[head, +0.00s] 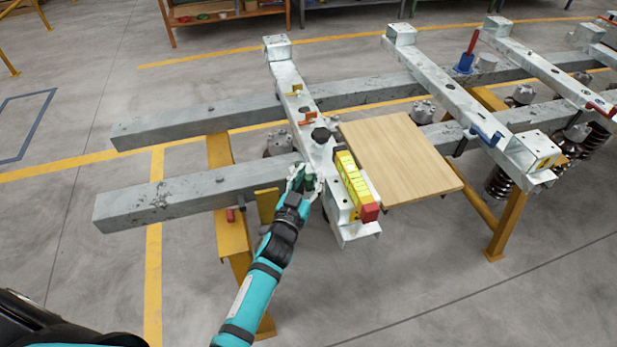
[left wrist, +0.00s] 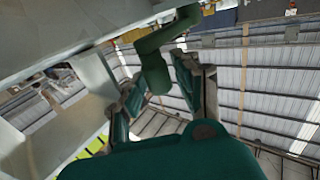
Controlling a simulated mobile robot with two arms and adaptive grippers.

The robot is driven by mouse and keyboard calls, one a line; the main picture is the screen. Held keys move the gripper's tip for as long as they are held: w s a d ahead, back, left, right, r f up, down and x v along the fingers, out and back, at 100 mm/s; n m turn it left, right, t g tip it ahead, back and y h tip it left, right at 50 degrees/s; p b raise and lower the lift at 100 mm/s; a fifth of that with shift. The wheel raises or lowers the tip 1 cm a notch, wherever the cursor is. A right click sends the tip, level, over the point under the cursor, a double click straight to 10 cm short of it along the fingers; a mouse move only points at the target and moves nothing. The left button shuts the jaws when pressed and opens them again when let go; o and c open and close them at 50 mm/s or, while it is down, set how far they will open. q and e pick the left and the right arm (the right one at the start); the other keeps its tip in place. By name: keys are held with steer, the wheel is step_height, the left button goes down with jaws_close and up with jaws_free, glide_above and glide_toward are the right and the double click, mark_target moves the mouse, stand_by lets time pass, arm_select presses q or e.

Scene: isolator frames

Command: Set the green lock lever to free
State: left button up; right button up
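The green lock lever (left wrist: 155,62) shows in the left wrist view as a dark green bent handle coming off the pale metal frame. Its free end hangs between the two fingers of my left gripper (left wrist: 158,88). The fingers are apart, with gaps visible on both sides of the lever, so they do not look closed on it. In the head view my left gripper (head: 303,182) is at the left side of the near crossbeam (head: 314,140); it largely hides the lever there. My right gripper is not in view.
A wooden board (head: 400,158) lies right of the crossbeam, beside a yellow block with a red end (head: 355,185). A blue lever (head: 487,135) is on another crossbeam. Long grey beams rest on yellow stands.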

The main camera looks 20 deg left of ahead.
arm_select(q)
jaws_close()
steer(key=shift+w+f, duration=0.1)
steer(key=shift+f, duration=0.15)
stand_by(0.5)
